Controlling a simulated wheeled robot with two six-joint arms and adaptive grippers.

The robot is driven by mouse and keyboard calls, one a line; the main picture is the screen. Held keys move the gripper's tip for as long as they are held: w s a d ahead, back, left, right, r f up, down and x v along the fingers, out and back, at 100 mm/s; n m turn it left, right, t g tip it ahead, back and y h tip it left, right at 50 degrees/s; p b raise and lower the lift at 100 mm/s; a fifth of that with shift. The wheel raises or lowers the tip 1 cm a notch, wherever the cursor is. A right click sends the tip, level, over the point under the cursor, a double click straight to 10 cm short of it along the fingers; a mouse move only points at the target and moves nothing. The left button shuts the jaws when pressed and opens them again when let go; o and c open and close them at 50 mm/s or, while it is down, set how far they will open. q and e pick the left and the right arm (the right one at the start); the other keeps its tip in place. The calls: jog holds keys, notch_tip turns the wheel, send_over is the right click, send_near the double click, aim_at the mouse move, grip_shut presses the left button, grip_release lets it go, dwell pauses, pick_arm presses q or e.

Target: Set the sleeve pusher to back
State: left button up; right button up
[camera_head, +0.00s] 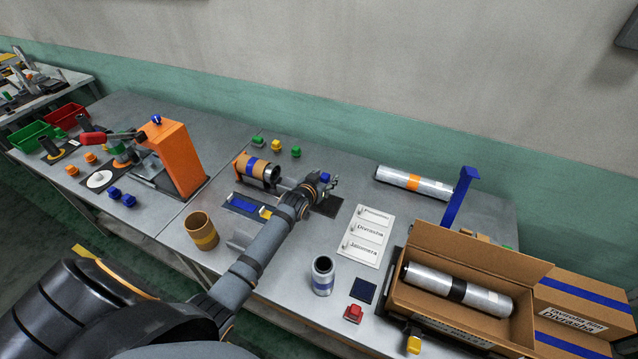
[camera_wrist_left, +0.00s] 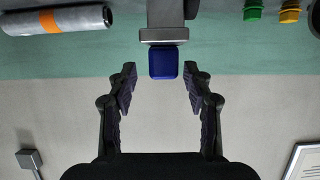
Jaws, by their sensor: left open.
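A blue knob (camera_head: 325,177) on a grey block, apparently the sleeve pusher's handle, shows just behind my left gripper (camera_head: 331,184) in the head view. In the left wrist view the blue knob (camera_wrist_left: 163,62) lies just beyond and between the fingertips of my open left gripper (camera_wrist_left: 157,82). No finger visibly touches it. My left wrist hides much of the part between the sleeve and the knob. My right gripper is not in view.
An orange machine (camera_head: 175,160) stands to the left. A silver roll (camera_head: 413,183) and a blue post (camera_head: 460,197) are at the back right. A white label board (camera_head: 367,235) lies right of the gripper.

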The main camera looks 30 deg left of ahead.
pick_arm(q)
jog(key=v, duration=1)
jog(key=shift+s+d, duration=0.2)
